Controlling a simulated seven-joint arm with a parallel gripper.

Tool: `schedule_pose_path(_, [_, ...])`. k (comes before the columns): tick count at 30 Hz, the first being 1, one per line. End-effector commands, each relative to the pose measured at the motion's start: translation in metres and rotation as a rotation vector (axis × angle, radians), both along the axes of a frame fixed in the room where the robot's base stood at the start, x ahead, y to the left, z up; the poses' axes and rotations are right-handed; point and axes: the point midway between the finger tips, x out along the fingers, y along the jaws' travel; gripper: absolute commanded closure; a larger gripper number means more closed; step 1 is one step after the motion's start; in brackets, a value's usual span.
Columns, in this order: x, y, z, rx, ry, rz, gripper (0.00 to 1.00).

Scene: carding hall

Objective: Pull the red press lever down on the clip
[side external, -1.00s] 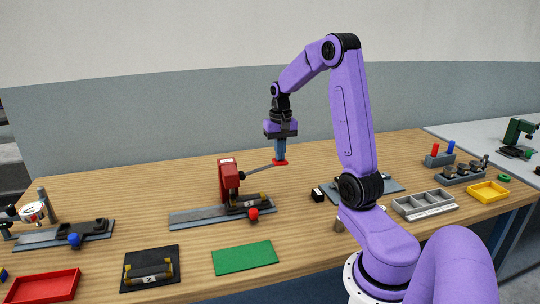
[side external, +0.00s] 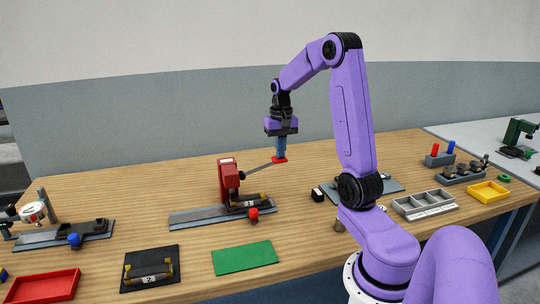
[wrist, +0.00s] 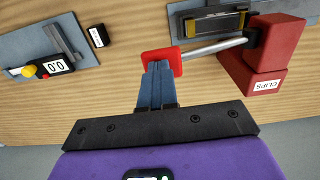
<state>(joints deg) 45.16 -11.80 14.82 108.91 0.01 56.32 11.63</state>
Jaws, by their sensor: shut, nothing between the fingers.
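The red press (side external: 229,178), labelled CLIPS in the wrist view (wrist: 266,86), stands on a grey base plate. Its lever is a grey rod (side external: 257,169) that rises slightly rightward to a red end pad (side external: 282,160). A dark and brass clip (side external: 246,202) lies under the press; the wrist view shows part of it (wrist: 214,24). My gripper (side external: 280,156) points down with its fingers shut and empty. The blue fingertips are right over the red pad, which also shows in the wrist view (wrist: 165,57). They seem to touch it, but I cannot be certain.
A red ball knob (side external: 253,214) sits at the front of the press plate. A green mat (side external: 245,257) and a black tray marked 2 (side external: 133,258) lie in front. A small black block (side external: 318,194) and a grey compartment tray (side external: 424,205) are to the right.

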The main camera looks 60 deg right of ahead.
Motion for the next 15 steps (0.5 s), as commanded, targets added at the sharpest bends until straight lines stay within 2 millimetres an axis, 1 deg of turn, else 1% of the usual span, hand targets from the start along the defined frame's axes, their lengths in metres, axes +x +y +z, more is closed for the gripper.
schedule_pose_path(15, [0.0,-0.001,0.031,-0.001,-0.001,-0.001,1.0])
